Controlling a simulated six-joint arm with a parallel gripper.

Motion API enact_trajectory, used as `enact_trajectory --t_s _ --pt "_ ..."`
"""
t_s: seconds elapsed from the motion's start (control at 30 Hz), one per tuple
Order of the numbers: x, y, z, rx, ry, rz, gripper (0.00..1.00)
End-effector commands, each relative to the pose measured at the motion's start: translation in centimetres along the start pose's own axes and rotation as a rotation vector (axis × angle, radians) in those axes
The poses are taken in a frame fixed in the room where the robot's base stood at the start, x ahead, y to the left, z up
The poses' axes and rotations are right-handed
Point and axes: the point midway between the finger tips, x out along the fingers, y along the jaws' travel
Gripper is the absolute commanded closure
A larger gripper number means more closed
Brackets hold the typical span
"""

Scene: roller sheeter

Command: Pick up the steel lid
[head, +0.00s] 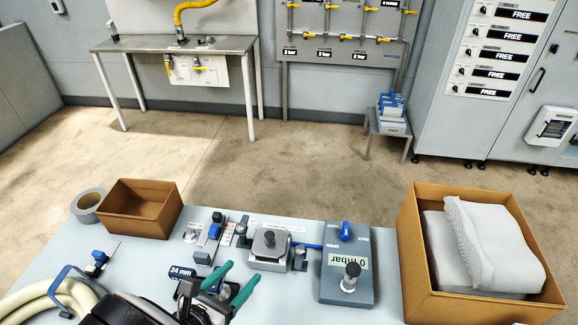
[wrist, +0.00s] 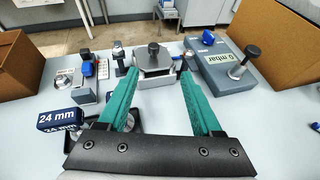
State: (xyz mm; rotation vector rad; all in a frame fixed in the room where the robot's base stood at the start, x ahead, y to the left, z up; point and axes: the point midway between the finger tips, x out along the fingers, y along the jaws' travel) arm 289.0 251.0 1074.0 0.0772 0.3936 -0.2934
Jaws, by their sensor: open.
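I cannot tell whether the fingertips touch the box.
A grey gauge unit (head: 333,285) reading "0 mbar", with a black knob, stands right of the lid. A blue "24 mm" block (wrist: 60,118) is near my gripper's left. Cardboard boxes stand at left (head: 172,190) and right (head: 412,262). A tape roll (head: 78,210) lies far left.

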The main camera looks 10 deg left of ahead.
Motion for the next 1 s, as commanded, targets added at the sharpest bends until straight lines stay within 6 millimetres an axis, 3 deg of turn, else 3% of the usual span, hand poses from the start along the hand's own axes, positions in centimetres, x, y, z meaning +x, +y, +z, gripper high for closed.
enact_trajectory --t_s 0.07,0.33,0.7,0.8,1.0 --pt "0.4 0.8 -0.6 -0.038 -0.007 0.031 0.33" --pt "7.9 0.8 -0.6 -0.035 -0.006 0.026 0.33" --pt "14.2 1.2 -1.1 -0.031 -0.006 0.026 0.33" --pt "15.3 1.3 -1.1 -0.03 -0.006 0.028 0.33" --pt "15.5 1.3 -1.1 -0.032 -0.006 0.03 0.33"
